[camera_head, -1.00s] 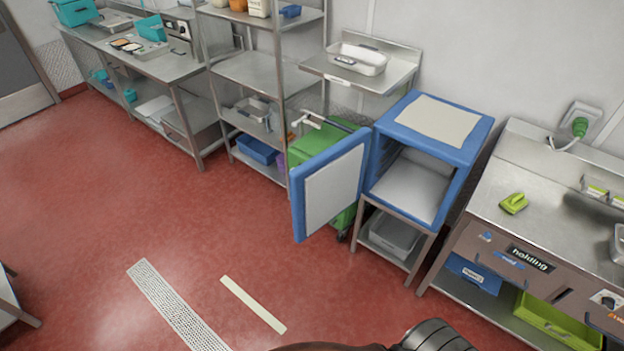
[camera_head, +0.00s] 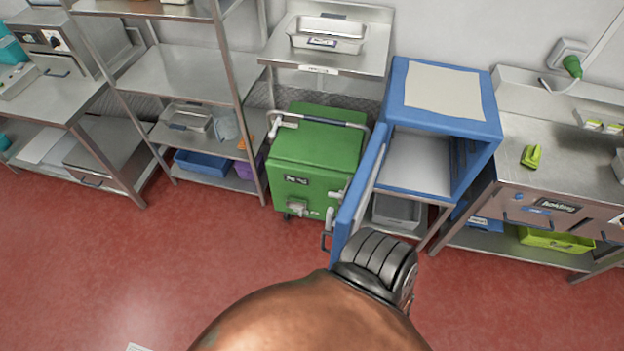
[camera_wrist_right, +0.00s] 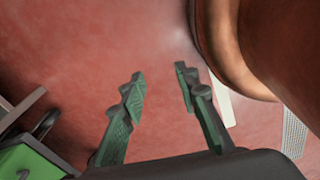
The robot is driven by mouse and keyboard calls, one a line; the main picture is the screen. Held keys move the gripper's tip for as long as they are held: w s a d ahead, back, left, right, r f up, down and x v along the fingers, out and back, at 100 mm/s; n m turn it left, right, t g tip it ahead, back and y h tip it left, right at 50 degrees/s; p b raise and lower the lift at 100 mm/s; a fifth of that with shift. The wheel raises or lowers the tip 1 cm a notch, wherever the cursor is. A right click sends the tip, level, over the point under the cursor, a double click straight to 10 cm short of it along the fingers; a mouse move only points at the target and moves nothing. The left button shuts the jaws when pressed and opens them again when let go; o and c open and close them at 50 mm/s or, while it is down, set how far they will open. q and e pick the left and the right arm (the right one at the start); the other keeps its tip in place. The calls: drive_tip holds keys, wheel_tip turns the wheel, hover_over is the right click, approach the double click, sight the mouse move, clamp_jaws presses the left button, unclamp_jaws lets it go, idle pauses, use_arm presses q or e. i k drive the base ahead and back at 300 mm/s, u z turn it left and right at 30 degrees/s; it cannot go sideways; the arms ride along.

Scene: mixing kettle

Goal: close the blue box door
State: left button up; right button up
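The blue box (camera_head: 492,128) stands on a metal stand in the head view, its front open and its pale interior showing. Its blue door (camera_head: 362,190) stands open at the box's left side and shows nearly edge-on, with a handle (camera_head: 326,241) low on its left face. My copper and black arm parts cover the door's lower near end; I cannot tell whether they touch it. In the right wrist view, my right gripper (camera_wrist_right: 160,75) is open and empty, its two green fingers apart above the red floor. My left gripper is in neither view.
A green wheeled cabinet (camera_head: 318,150) stands left of the door. Metal shelves (camera_head: 180,75) stand farther left. A metal counter (camera_head: 560,180) with a small green item (camera_head: 531,157) is at right. Red floor (camera_head: 130,270) is clear at lower left.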

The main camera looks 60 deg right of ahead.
sight(354, 200)
drive_tip(key=i, duration=1.15)
drive_tip(key=z, duration=3.05)
drive_tip(key=i, duration=0.1)
drive_tip(key=z, duration=0.45)
